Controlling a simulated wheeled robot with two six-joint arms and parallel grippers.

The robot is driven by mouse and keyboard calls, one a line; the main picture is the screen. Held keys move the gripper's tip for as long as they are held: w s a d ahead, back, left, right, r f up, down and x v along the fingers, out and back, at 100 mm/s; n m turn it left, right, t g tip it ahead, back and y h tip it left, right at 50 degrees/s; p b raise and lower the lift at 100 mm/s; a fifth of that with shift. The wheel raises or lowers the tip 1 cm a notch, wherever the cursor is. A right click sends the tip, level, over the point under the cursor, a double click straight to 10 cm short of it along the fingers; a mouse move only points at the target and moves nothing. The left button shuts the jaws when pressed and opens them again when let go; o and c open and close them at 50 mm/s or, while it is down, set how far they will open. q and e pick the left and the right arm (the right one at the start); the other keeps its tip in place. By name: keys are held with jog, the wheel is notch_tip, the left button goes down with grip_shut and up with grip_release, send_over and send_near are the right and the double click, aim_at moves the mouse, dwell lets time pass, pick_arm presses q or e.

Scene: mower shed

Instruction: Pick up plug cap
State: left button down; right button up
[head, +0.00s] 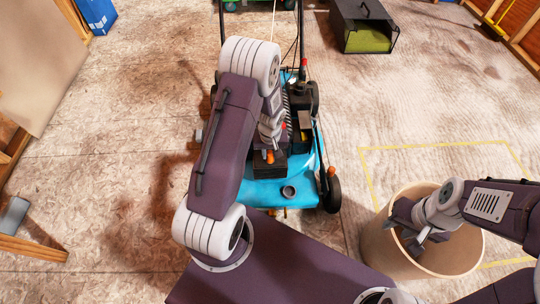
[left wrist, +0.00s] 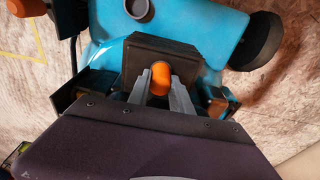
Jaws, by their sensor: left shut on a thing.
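The plug cap (left wrist: 160,75) is a small orange, rounded piece. It also shows in the head view (head: 270,157), at the front of a dark block on the blue mower (head: 265,193). My left gripper (left wrist: 162,82) reaches down over the mower, with its two grey fingers shut on the plug cap, one on each side. The dark block (left wrist: 140,55) lies right behind the cap; I cannot tell whether they touch. My right gripper (head: 412,240) is over the mouth of a tan bin (head: 375,245), and its finger gap is unclear.
A round dark-rimmed port (head: 288,191) sits on the mower deck near the cap. A black wheel (head: 332,192) and an orange knob (head: 331,171) are at the mower's right. A black box with a green panel (head: 365,38) stands behind. The floor on the left is mostly clear.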

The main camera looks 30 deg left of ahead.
aim_at(270, 152)
pick_arm(q)
notch_tip(270, 152, up, 10)
jog(key=p, duration=0.6)
notch_tip(270, 152, up, 4)
jog(key=p, duration=0.4)
dwell(0.3)
